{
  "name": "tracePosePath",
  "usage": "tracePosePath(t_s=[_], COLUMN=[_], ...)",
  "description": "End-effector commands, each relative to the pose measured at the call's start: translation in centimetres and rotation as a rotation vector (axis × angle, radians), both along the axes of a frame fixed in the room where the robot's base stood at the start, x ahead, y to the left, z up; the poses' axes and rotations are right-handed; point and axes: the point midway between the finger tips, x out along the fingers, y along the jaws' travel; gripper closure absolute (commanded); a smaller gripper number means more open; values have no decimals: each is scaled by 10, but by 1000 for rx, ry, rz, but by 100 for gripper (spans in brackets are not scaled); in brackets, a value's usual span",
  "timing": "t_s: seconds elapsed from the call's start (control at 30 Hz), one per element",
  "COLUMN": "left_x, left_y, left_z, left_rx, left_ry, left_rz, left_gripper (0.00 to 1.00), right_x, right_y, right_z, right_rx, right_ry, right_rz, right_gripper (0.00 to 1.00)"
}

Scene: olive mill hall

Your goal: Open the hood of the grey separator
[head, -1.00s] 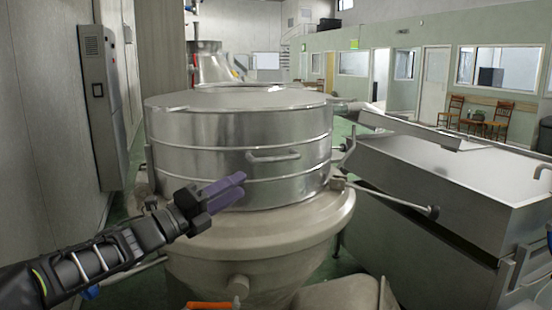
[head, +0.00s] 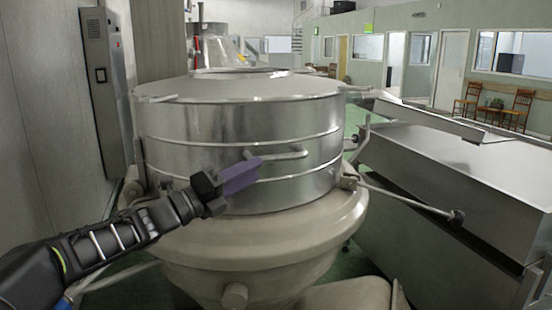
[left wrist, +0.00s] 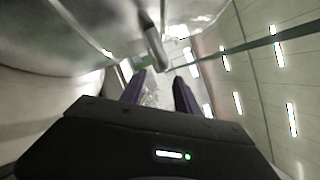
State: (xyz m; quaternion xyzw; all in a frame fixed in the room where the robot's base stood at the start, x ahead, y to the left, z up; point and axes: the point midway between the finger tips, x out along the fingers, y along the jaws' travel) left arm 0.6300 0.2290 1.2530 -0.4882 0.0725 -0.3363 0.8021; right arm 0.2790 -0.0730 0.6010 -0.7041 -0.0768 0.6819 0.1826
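The grey separator (head: 240,189) is a large round metal drum on a beige funnel-shaped base in the middle of the head view. Its hood (head: 237,86) lies flat on top and looks closed. A horizontal bar handle (head: 280,155) sticks out from the drum's front. My left gripper (head: 252,166) has its purple fingertips at the left end of this handle; I cannot tell whether they touch it. In the left wrist view, the fingers (left wrist: 160,82) stand apart, with a metal bar (left wrist: 152,42), likely the handle, just beyond them. My right gripper is out of view.
A large steel trough (head: 470,165) stands close on the right, with a rod (head: 410,201) ending in a dark knob beside the drum. A grey wall cabinet (head: 104,85) is on the left. Chairs (head: 518,105) stand far off at the back right.

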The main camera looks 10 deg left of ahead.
Motion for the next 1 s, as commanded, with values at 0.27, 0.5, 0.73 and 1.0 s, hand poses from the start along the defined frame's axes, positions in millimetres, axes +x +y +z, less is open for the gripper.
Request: tracePosePath(t_s=[0.27, 0.5, 0.73, 1.0], left_x=[27, 52, 57, 57], left_y=[-22, -42, -46, -46], left_z=[10, 16, 16, 16], left_rx=[-1, -1, 1, 1], left_ry=[0, 0, -1, -1], left_rz=[-3, -2, 0, 0], left_gripper=[62, 62, 62, 73], right_x=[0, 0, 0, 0], right_y=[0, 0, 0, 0], right_z=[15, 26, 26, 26], right_rx=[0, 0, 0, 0], right_ry=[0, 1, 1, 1], right_rz=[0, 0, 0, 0], right_gripper=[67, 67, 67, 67])
